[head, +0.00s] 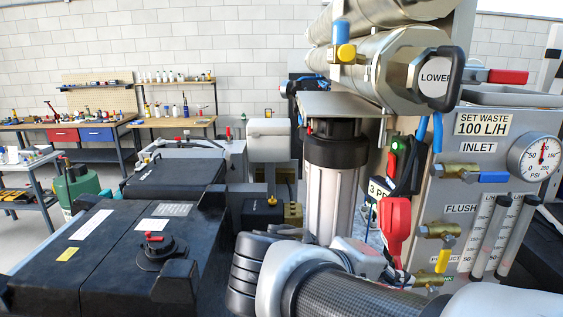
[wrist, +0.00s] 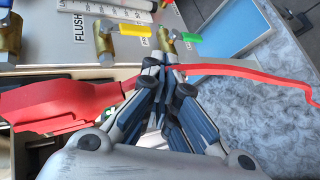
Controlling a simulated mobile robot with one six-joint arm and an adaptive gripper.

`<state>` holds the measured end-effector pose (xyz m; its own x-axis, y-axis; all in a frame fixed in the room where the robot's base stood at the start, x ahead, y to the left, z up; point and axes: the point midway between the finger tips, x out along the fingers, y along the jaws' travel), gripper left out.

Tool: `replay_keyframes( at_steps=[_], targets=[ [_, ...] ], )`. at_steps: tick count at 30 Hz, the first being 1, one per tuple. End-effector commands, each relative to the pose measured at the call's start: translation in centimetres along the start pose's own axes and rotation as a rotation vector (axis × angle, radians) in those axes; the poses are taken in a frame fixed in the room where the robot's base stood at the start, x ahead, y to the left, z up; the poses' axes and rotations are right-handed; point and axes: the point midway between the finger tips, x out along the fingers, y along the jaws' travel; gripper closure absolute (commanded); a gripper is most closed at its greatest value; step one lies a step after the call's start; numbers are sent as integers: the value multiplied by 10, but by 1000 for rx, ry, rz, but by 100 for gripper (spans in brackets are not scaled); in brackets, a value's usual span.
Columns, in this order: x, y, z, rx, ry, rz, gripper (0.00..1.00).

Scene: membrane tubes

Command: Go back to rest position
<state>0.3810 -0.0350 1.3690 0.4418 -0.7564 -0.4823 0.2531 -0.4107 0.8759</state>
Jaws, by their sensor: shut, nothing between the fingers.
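My gripper (wrist: 163,68) shows in the wrist view with its two fingers drawn together at the tips, shut and empty. A red handle-like body (wrist: 70,105) lies to its left, and a thin red strip (wrist: 245,72) runs to the right from near the fingertips. The fingers overlap the red part in the picture; whether they touch it I cannot tell. In the head view my arm (head: 345,290) crosses the bottom right, in front of the panel, and the fingers cannot be made out there. A red handle (head: 395,222) hangs just above the arm.
The grey panel (head: 480,200) with a gauge (head: 535,156), valves and flow tubes stands close on the right. A filter housing (head: 334,185) and steel membrane tubes (head: 385,70) rise above my arm. Black cases (head: 95,245) fill the lower left. Workbenches line the back wall.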

Motion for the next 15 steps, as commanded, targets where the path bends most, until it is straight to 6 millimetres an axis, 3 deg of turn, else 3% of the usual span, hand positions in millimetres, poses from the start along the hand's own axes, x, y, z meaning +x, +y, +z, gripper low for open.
replay_keyframes(
  at_steps=[1, 3, 6, 10, 15],
  targets=[
    [16, -22, 33, 49, -43, -119, 100],
    [25, -59, 69, 122, -75, -305, 100],
    [21, -110, 101, 262, -74, -542, 100],
    [5, -154, 112, 460, -17, -758, 100],
    [-12, -175, 106, 642, 61, -888, 100]
  ],
)
